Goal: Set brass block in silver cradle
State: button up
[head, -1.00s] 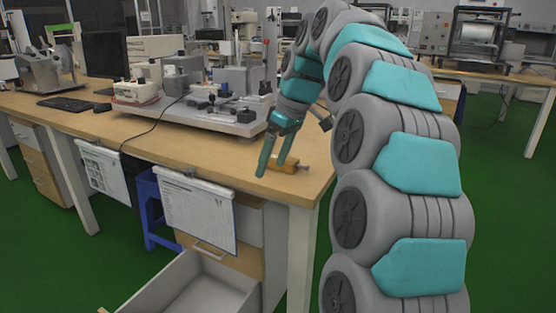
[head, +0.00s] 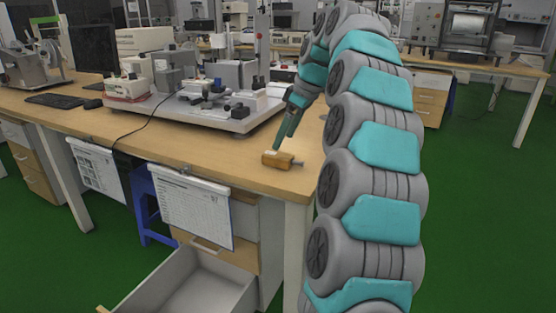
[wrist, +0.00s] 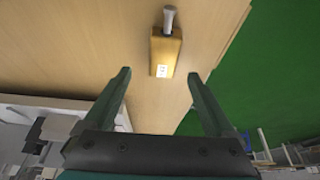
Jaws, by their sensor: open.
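The brass block (head: 274,159) lies on the wooden tabletop near its right front corner. A short grey pin (head: 298,164) sticks out of its right end. The block also shows in the wrist view (wrist: 164,58), ahead of and between the fingertips, with a small white label on its near end. My gripper (head: 277,146) points down at the block. In the wrist view my gripper (wrist: 160,75) is open, with nothing held between its teal fingers. I cannot make out a silver cradle for certain; it may be among the small metal parts on the grey plate.
A grey base plate (head: 235,122) carrying metal fixtures stands on the table (head: 170,150) behind the block. A black cable runs over the front edge. An open drawer (head: 190,290) juts out below. The tabletop left of the block is clear.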

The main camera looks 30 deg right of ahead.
aim_at(279, 154)
jog(key=shift+a+f, duration=0.25)
jog(key=shift+f, duration=0.7)
jog(key=shift+p+x, duration=0.3)
jog(key=shift+x, duration=1.4)
jog(key=shift+s, duration=0.1)
jog(key=shift+c, duration=0.2)
grip_shut()
